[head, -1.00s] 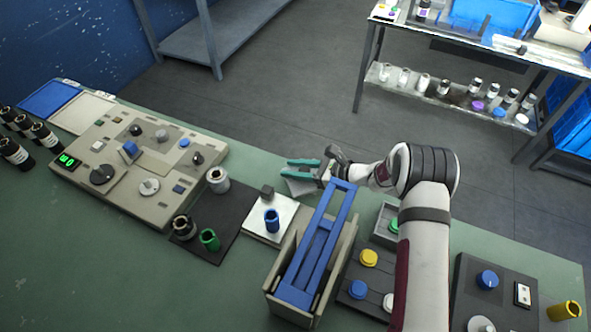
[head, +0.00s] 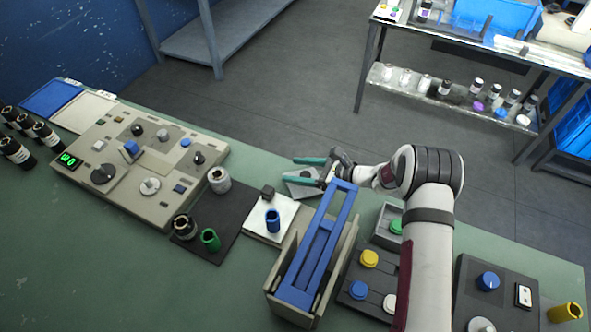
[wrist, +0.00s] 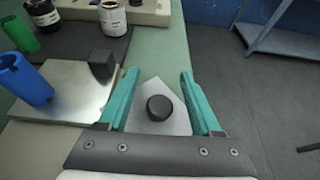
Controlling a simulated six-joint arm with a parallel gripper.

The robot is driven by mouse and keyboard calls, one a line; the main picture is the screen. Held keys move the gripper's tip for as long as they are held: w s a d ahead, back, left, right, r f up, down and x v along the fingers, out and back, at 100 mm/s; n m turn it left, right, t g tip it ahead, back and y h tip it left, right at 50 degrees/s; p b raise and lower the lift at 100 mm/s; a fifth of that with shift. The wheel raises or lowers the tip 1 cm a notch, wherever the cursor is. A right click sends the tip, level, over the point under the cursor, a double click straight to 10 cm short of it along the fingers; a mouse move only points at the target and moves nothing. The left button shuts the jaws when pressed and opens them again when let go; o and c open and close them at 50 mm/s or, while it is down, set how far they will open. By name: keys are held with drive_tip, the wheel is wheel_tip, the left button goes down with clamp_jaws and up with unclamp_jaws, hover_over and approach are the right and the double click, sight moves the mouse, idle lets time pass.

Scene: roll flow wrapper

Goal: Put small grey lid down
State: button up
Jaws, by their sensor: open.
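The small grey lid (wrist: 165,128) is a flat light-grey plate with a round dark knob (wrist: 160,107) on top. It lies on the green bench top near the far edge, and it also shows in the head view (head: 298,188). My gripper (wrist: 158,82) is open, with one teal finger on each side of the knob and a visible gap to both. In the head view my gripper (head: 307,171) is over the lid. The lid's near part is hidden behind the gripper body in the wrist view.
A silver plate (head: 259,228) with a dark block (head: 268,192) and a blue cup (head: 272,221) is close by. A beige box with a blue frame (head: 334,210) stands in front of the gripper. The bench's far edge is near the lid.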

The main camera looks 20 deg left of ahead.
drive_tip(key=v, duration=1.1)
drive_tip(key=shift+d, duration=0.1)
